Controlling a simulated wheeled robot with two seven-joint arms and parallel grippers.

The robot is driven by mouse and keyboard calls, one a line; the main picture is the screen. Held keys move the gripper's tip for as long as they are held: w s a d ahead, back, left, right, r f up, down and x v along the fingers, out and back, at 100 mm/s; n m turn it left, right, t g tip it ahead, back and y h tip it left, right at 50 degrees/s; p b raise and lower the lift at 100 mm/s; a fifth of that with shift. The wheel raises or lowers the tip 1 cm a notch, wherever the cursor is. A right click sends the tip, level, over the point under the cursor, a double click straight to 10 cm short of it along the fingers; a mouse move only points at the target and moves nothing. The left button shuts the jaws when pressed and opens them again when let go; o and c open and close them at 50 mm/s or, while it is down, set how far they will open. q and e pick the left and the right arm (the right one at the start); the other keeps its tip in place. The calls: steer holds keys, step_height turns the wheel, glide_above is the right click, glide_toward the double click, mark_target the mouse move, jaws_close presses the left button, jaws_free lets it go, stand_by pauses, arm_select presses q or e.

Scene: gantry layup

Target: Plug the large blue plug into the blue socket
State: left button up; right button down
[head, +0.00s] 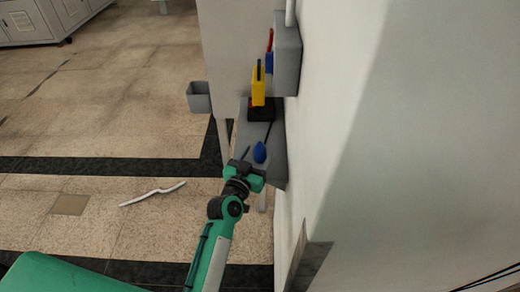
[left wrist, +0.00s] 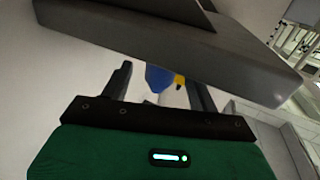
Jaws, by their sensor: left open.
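The blue plug (head: 260,152) shows as a rounded blue shape over the near part of a grey shelf (head: 281,172). My left gripper (head: 256,163) is just in front of it, open. In the left wrist view, a blue part (left wrist: 158,78) shows between the spread fingers of the left gripper (left wrist: 162,92), with clear space on both sides; its far end is hidden. A blue patch on the grey wall box, perhaps the blue socket (head: 269,62), is farther back, below a red part. My right gripper is not in view.
A yellow tool (head: 258,85) stands in a black holder (head: 262,110) on the shelf, behind the plug. A grey box (head: 288,55) is on the wall, and a grey bin (head: 199,97) is at left. A white curved strip (head: 153,193) lies on the floor. The pale wall closes the right side.

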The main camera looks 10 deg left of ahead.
arm_select(q)
steer(key=shift+w+d, duration=0.15)
steer(key=shift+w, duration=0.55)
steer(key=shift+w+d, duration=0.1)
steer(key=shift+w, duration=0.6)
steer(key=shift+c, duration=0.2)
steer(key=c, duration=1)
